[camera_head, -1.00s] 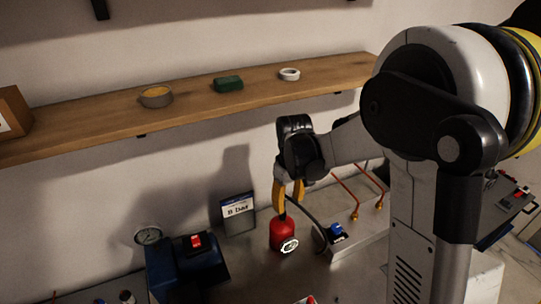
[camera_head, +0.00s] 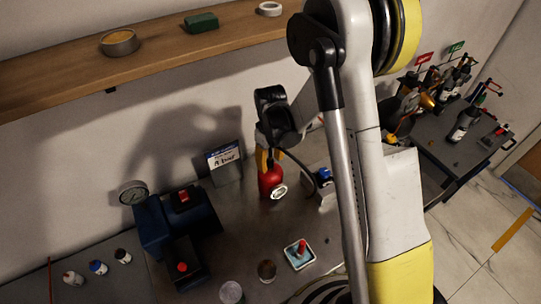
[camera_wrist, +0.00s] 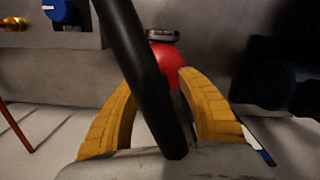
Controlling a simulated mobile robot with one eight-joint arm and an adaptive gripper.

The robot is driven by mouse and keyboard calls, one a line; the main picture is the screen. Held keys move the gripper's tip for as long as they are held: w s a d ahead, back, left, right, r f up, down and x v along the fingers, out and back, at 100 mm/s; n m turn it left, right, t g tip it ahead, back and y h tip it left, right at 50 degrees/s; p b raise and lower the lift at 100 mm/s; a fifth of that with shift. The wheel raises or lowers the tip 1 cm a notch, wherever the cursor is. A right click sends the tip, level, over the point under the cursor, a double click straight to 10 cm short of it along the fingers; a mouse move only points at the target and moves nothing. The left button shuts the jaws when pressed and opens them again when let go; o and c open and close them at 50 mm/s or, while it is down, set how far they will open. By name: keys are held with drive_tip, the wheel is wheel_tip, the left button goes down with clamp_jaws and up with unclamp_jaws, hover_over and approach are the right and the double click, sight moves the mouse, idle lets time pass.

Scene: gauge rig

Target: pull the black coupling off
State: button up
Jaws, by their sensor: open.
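A red cylinder (camera_head: 268,180) with a round gauge on its front stands on the grey bench; its red body also shows in the wrist view (camera_wrist: 168,62). My gripper (camera_head: 264,160) points down at its top, yellow fingers apart. In the wrist view, a thick black hose (camera_wrist: 140,75) runs down between the open fingers of my gripper (camera_wrist: 137,45). I cannot clearly tell the black coupling from the hose; the cylinder's top is hidden by the fingers. In the head view the hose (camera_head: 299,165) curves right toward a block with a blue knob (camera_head: 324,175).
A blue machine (camera_head: 175,222) with a dial gauge (camera_head: 133,192) stands left, a sign (camera_head: 225,160) behind. A small tray (camera_head: 299,254) with a red item lies in front. A wooden shelf (camera_head: 150,60) runs above. A dark side table (camera_head: 465,145) with bottles stands right.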

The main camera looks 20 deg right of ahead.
sight(270, 157)
clamp_jaws()
drive_tip(key=c, duration=0.8)
unclamp_jaws()
clamp_jaws()
drive_tip(key=shift+r+p, duration=1.35)
drive_tip(key=shift+r, duration=1.2)
